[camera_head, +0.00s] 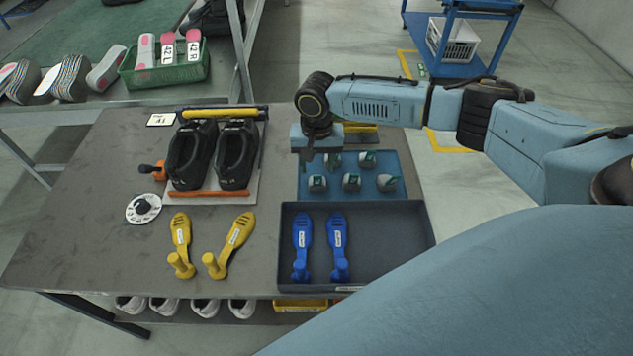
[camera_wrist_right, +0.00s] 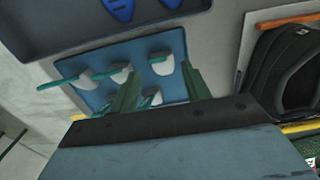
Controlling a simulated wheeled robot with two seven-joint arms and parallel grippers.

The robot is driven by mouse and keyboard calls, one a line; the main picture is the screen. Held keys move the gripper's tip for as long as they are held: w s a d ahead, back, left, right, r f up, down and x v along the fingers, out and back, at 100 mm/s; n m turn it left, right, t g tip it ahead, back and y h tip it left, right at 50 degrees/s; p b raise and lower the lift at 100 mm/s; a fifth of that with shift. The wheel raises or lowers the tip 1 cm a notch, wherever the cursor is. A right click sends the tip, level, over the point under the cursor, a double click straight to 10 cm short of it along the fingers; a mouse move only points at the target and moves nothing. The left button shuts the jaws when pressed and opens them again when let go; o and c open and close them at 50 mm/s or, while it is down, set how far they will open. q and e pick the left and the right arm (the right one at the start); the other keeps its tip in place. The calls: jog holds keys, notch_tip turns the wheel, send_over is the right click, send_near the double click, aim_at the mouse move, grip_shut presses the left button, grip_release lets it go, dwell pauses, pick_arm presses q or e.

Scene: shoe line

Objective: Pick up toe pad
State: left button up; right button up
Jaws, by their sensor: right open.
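Several toe pads, grey-white and rounded with green tabs, sit in a blue tray (camera_head: 409,165) in the head view. One toe pad (camera_head: 317,183) is at the front left, with others (camera_head: 351,181) (camera_head: 387,183) beside it and one (camera_head: 367,159) behind. Another (camera_head: 334,160) is partly hidden by my right gripper (camera_head: 307,156). My right gripper is above the tray's back left part, open. In the right wrist view its green fingers (camera_wrist_right: 158,84) are apart, with a toe pad (camera_wrist_right: 152,97) showing between them. I see nothing held. My left gripper is not in view.
A dark tray (camera_head: 390,245) with two blue shoe-shaped tools is in front of the blue tray. Black shoes (camera_head: 236,158) stand on a fixture to the left. Two yellow tools (camera_head: 236,237) lie at the front. The table's left part (camera_head: 80,225) is clear.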

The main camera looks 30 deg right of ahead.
aim_at(318, 180)
jog(key=shift+f, duration=0.55)
jog(key=shift+s+f, duration=0.25)
jog(key=shift+f, duration=0.95)
notch_tip(318, 180, down, 2)
jog(key=shift+s+f+b, duration=0.1)
jog(key=shift+f+b, duration=0.1)
jog(key=shift+b, duration=0.2)
jog(key=shift+f, duration=0.3)
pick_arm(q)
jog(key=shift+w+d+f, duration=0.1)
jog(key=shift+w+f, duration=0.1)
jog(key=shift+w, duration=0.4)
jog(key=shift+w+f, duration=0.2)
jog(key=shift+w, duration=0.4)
pick_arm(e)
grip_shut()
